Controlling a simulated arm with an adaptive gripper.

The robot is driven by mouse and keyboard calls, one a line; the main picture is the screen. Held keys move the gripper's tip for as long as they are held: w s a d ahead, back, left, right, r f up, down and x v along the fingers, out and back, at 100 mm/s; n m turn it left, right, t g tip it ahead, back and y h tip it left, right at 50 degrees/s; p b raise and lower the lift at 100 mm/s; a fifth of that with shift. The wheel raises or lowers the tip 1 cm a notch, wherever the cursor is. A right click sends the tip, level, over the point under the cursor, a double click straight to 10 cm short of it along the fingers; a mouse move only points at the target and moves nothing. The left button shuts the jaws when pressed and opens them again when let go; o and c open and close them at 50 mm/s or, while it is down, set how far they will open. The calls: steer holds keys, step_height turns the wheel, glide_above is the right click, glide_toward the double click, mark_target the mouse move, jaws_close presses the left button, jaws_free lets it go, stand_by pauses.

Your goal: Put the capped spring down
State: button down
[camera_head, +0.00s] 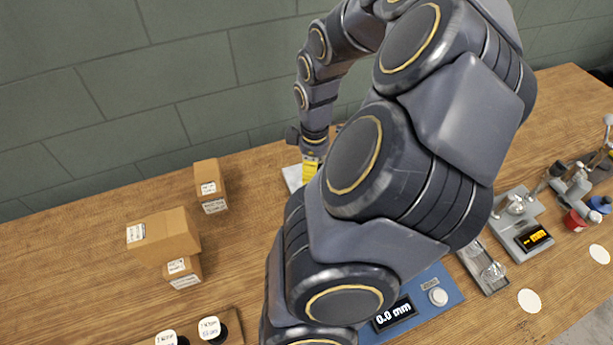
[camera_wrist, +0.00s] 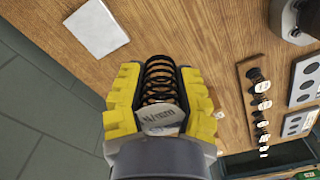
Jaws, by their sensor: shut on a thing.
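The capped spring (camera_wrist: 160,82) is a dark coil with a pale labelled cap (camera_wrist: 160,119) at its near end in the wrist view. My gripper (camera_wrist: 160,92) has yellow fingers, one on each side of the spring, and is shut on it. In the head view my gripper (camera_head: 311,172) is at the back of the table, mostly behind my own arm, and the spring cannot be made out there. A light square plate (camera_wrist: 96,28) lies on the wood at upper left in the wrist view. Whether the spring touches the table is unclear.
Cardboard boxes (camera_head: 163,236) stand on the left of the wooden table (camera_head: 90,290). A blue device with a display (camera_head: 393,314) is at the front. Grey fixtures (camera_head: 522,225) are on the right. A wooden strip with several pegs (camera_wrist: 258,105) shows in the wrist view.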

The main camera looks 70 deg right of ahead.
steer(key=w+d+f, duration=0.1)
steer(key=d+f, duration=0.3)
steer(key=w+d+f, duration=0.1)
steer(key=d+f, duration=0.3)
steer(key=f, duration=0.1)
steer(key=w+d+f, duration=0.1)
steer(key=d+f, duration=0.3)
steer(key=f, duration=0.1)
steer(key=shift+w+d, duration=0.25)
steer(key=shift+d, duration=0.1)
steer(key=shift+w+d+f, duration=0.1)
steer(key=shift+d+f, duration=0.25)
steer(key=shift+f, duration=1.7)
steer(key=shift+f, duration=0.15)
steer(key=c, duration=0.8)
jaws_free()
steer(key=shift+o, duration=0.2)
